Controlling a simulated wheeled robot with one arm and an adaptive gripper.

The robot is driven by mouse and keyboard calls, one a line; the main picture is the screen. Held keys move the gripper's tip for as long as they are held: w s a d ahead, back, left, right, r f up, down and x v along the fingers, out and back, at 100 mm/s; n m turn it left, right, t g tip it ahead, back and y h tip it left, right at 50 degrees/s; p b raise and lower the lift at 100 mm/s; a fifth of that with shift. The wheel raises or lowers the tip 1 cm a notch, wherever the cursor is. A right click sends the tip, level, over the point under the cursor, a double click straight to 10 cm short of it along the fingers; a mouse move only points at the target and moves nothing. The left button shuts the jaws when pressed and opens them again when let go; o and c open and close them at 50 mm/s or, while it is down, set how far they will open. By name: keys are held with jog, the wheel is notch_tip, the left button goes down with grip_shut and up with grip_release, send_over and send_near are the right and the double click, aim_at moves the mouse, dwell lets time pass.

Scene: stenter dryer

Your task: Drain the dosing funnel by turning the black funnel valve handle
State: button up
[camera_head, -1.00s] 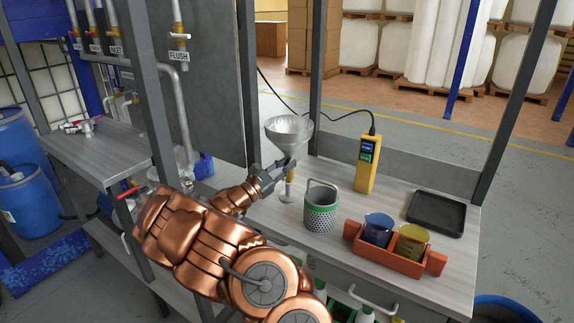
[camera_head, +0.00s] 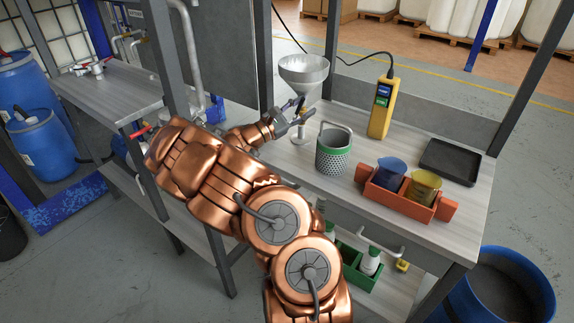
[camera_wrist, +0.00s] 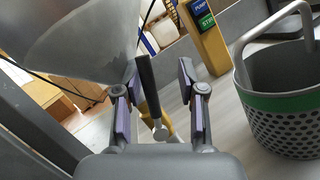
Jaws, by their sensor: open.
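The grey metal dosing funnel (camera_head: 303,69) stands upright on the bench on a thin stem. In the wrist view its bowl (camera_wrist: 80,38) fills the upper left. The black funnel valve handle (camera_wrist: 147,82) points up from a yellow valve body (camera_wrist: 154,110) below the bowl. My gripper (camera_head: 296,112) is beside the funnel stem in the head view. In the wrist view my gripper (camera_wrist: 157,88) is open, with purple-padded fingers on both sides of the handle. A gap shows on the right of the handle; the left finger is nearer it. Contact cannot be told.
A perforated green-banded basket (camera_head: 333,155) stands close right of my gripper. A yellow handheld device (camera_head: 382,108) with a cable is behind it. An orange rack (camera_head: 405,205) holds blue and yellow beakers. A black tray (camera_head: 450,161) lies at right. Grey frame posts border the bench.

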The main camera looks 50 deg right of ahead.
jog(key=s+f+m+y+b, duration=0.1)
jog(key=f+m+b, duration=0.1)
jog(key=m, duration=0.1)
jog(key=s+f+m+y+b, duration=0.1)
jog(key=f+m+y+b, duration=0.1)
jog(key=m, duration=0.2)
jog(key=s+f+m+t+y+b, duration=0.1)
jog(key=f+m+b, duration=0.1)
jog(key=m+b, duration=0.1)
jog(key=shift+s+m+y, duration=0.25)
jog(key=shift+m+y, duration=0.05)
jog(key=shift+m, duration=0.3)
jog(key=r+v, duration=0.1)
jog(key=v, duration=0.7)
jog(key=s+a+r+y+p, duration=0.1)
jog(key=s+a+y+p, duration=0.3)
jog(key=a, duration=0.5)
jog(key=s+a+r+t+y+p, duration=0.1)
jog(key=s+a+y+p, duration=0.3)
jog(key=s+a, duration=0.5)
jog(key=shift+s+a+t, duration=0.15)
jog(key=shift+a+t, duration=0.15)
jog(key=shift+a, duration=0.2)
jog(key=shift+c, duration=0.3)
